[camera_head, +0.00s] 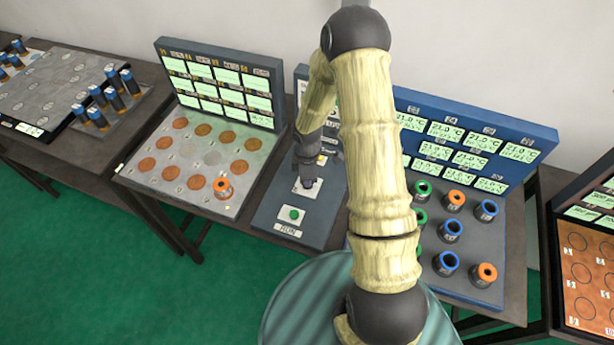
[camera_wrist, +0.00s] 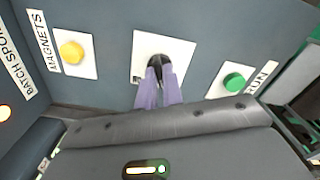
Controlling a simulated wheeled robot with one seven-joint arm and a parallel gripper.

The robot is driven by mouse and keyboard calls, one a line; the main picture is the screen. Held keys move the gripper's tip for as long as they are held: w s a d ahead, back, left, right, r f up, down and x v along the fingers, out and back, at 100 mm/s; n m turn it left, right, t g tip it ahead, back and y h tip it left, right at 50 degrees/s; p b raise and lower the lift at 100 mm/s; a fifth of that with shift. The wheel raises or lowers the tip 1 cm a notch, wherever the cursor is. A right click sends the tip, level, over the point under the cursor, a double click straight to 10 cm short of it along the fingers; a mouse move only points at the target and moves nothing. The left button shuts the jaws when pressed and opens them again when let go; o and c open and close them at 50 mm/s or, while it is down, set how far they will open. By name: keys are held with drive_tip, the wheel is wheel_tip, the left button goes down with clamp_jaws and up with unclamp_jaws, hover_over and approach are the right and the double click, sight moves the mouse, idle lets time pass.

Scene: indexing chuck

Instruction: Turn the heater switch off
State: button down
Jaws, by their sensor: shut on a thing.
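A dark knob (camera_wrist: 172,61) sits on a white plate (camera_wrist: 148,43) in the middle of the sloped blue-grey control panel (camera_head: 262,213); I take it to be the heater switch, though its label is hidden. My gripper (camera_wrist: 158,76) has its two purple fingers closed around this knob. In the head view, my gripper (camera_head: 307,184) is down at the same plate, between a yellow button and a green button. The fingers hide most of the knob, so its turned position cannot be told.
The green RUN button (camera_wrist: 234,82) is close on the right in the wrist view, and the yellow MAGNETS button (camera_wrist: 71,51) on the left. A board with orange discs (camera_head: 165,172) stands left of the panel. A rack of ringed cylinders (camera_head: 465,290) stands right.

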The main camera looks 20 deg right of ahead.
drive_tip(key=shift+w+n, duration=0.1)
drive_tip(key=shift+n, duration=0.4)
drive_tip(key=c, duration=1.5)
unclamp_jaws()
drive_tip(key=shift+c, duration=0.2)
drive_tip(key=shift+r, duration=0.1)
wheel_tip(320, 180, up, 17)
drive_tip(key=b, duration=0.1)
drive_tip(key=shift+r, duration=0.15)
